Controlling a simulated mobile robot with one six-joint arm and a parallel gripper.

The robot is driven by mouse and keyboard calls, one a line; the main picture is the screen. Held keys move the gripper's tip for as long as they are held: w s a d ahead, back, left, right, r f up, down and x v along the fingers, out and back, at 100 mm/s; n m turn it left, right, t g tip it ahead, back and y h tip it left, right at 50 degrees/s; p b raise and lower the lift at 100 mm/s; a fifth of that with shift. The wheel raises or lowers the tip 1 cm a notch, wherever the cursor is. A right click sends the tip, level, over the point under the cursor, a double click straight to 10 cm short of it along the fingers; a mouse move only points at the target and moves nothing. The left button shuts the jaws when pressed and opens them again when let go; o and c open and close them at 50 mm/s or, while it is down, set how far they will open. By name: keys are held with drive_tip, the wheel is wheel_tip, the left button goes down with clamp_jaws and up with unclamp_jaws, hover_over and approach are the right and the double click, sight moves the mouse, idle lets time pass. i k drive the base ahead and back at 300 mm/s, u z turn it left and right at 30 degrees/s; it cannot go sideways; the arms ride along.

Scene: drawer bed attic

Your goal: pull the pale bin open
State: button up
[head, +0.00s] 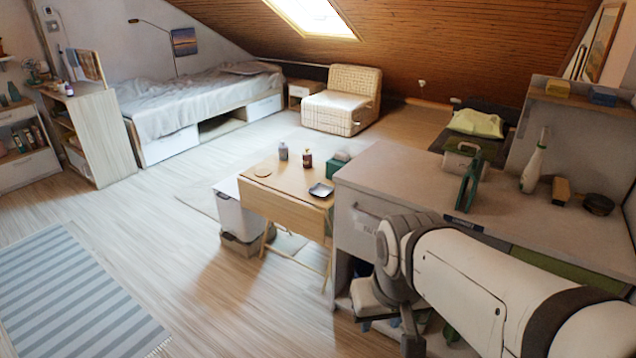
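Several pale fronts could be the pale bin; I cannot tell which is meant. Under the bed (190,95), a white bin (170,146) sits at the near end and another white bin (264,107) at the far end, both looking pushed in. A dark open gap lies between them. A pale labelled drawer front (352,217) is in the grey counter at right and looks shut. My gripper (392,335) hangs low in front of the counter, at the bottom of the head view. Its fingers are partly hidden and small, and I see nothing held.
A small wooden table (285,195) stands left of the counter (400,175), with bottles and a dark tray on it. A white tub (238,212) is beside it. A striped rug (75,290) lies at left. The wooden floor towards the bed is mostly clear.

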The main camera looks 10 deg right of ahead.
sight(360, 215)
drive_tip(key=u, duration=0.45)
drive_tip(key=i, duration=1.25)
drive_tip(key=z, duration=0.2)
